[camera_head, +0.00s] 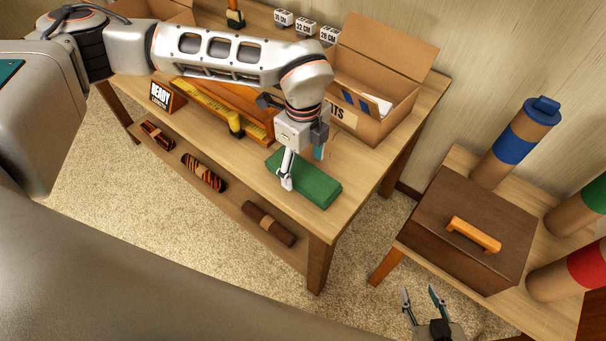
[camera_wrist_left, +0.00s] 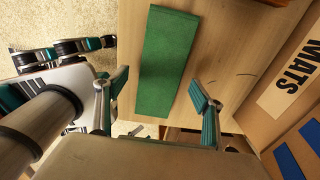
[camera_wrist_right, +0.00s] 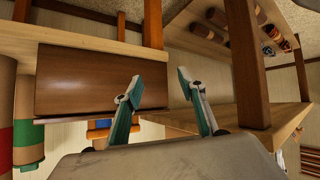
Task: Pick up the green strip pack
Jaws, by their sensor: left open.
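The green strip pack (camera_head: 318,188) is a long flat green block lying on the wooden table near its front right corner. It also shows in the left wrist view (camera_wrist_left: 165,60), stretched out ahead between the two fingers. My left gripper (camera_head: 302,176) is open just over the pack, with a finger seen on its near side. In the left wrist view the left gripper's fingers (camera_wrist_left: 158,95) stand apart on either side of the pack; whether they touch it I cannot tell. My right gripper (camera_head: 422,294) is open and empty, low by the side table.
A cardboard box labelled MATS (camera_head: 385,70) stands open behind the pack. A READY sign (camera_head: 167,97) and a yellow ruler-like bar (camera_head: 215,108) lie left. Rolled textiles (camera_head: 204,172) lie on the lower shelf. A brown lidded box (camera_head: 470,225) and capped tubes (camera_head: 515,145) occupy the right table.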

